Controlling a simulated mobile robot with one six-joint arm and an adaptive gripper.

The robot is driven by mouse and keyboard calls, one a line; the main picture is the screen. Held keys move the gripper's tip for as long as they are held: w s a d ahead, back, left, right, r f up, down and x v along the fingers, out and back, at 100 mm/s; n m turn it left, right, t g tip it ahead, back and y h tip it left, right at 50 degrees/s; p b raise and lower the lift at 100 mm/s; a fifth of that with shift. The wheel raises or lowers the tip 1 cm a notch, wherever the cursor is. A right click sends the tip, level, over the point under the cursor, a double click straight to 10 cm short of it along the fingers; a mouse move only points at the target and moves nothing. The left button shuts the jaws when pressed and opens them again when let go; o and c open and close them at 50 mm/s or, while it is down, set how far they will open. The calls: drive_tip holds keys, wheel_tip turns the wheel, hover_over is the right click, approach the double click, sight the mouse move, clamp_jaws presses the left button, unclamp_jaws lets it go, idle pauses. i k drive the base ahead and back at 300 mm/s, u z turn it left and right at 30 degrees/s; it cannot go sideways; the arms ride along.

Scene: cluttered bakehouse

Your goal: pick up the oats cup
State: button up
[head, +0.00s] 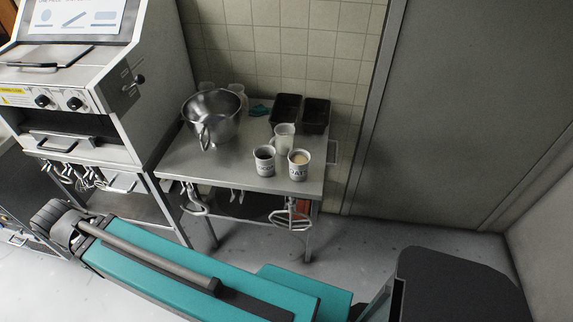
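The oats cup (299,171) is a white cup with dark lettering that appears to read "OATS" and pale contents. It stands upright near the front right corner of a steel table (233,173). A similar white cup (264,168) with dark contents stands just to its left; its lettering is too small to read. A pale jug or cup (284,139) stands close behind the two. My gripper cannot be made out in the head view.
A steel bowl (207,121) stands on the table's left, with pale containers behind it. Two dark tins (286,107) (315,115) and a teal cloth (259,110) lie at the back. Utensils hang below the front edge. An oven-like machine (90,90) stands left.

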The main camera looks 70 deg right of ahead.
sight(299, 159)
drive_tip(key=u, duration=0.45)
drive_tip(key=k, duration=2)
drive_tip(key=z, duration=1.25)
